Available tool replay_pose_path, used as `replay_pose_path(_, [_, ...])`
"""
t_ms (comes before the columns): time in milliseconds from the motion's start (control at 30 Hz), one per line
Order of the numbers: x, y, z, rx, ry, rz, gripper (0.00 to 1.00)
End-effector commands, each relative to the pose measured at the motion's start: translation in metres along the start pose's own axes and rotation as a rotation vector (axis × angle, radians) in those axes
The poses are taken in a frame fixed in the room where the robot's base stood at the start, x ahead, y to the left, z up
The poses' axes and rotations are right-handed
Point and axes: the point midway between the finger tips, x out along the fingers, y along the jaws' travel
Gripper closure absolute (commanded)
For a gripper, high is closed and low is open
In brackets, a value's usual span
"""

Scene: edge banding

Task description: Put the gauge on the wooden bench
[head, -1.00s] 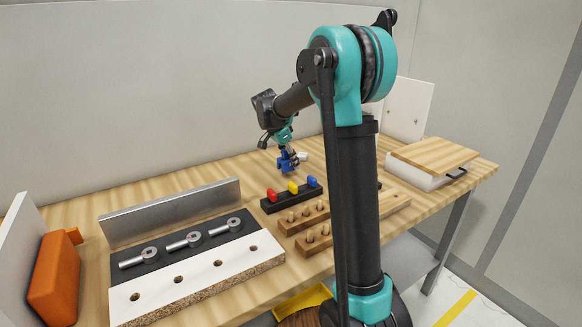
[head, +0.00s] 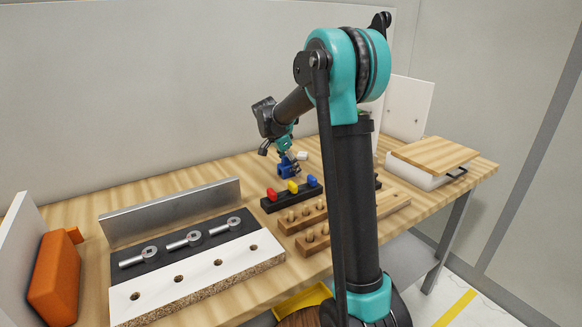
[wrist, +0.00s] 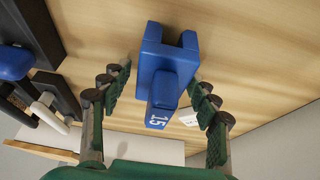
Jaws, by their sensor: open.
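The gauge is a blue block with a slotted, forked end and a white "15" (wrist: 168,70). In the wrist view it lies between my gripper's fingers, with a visible gap on each side. It appears to rest on the wooden bench (wrist: 250,75). My gripper (wrist: 155,105) is open around the gauge. In the head view the gauge (head: 286,170) is small, directly under my gripper (head: 286,157), near the back of the bench behind the coloured pegs.
A black rack with red, yellow and blue pegs (head: 292,189) stands just in front. A small white piece (head: 302,155) lies right of the gauge. Wooden peg blocks (head: 305,215), a metal angle strip (head: 170,212) and a drilled white panel (head: 200,280) lie nearer. Bare bench lies left of the gauge.

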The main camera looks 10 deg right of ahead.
Motion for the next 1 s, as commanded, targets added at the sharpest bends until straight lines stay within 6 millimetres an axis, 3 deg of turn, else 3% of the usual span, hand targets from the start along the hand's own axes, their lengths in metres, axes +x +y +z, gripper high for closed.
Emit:
replay_pose_path(167, [-0.013,0.0,-0.001,-0.001,0.0,0.0,0.39])
replay_pose_path(500, [-0.079,0.0,-0.001,-0.002,0.0,0.0,0.39])
replay_pose_path(700, [-0.11,0.0,-0.001,-0.001,0.0,0.0,0.39])
replay_pose_path(1000, [-0.123,0.0,-0.001,0.0,0.0,0.0,0.39])
